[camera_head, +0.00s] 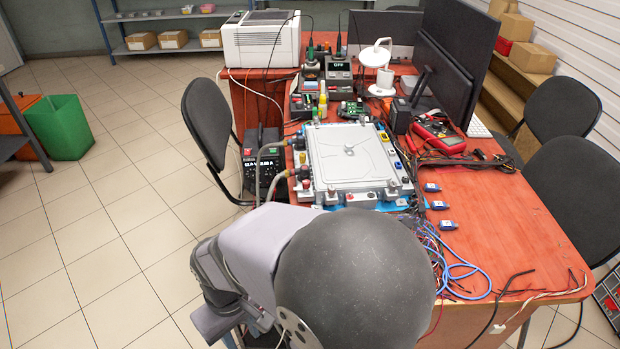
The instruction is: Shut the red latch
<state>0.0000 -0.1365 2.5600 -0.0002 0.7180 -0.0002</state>
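A grey-white flat plate unit (345,160) lies on a blue mat on the red-orange table, with fittings along its edges. At its left edge is a fitting with a small red part (304,172), which may be the red latch; it is too small to tell whether it is open or shut. A grey hose (275,186) curves to this fitting from the left. My arm fills the bottom middle of the view, in front of the unit. My gripper is not visible.
A black box with a display (263,165) stands left of the table. Small blue parts (438,205) and loose cables (455,265) lie right of the unit. A red multimeter (438,133), monitors (440,65) and bench tools crowd the back. The table's front right is mostly clear.

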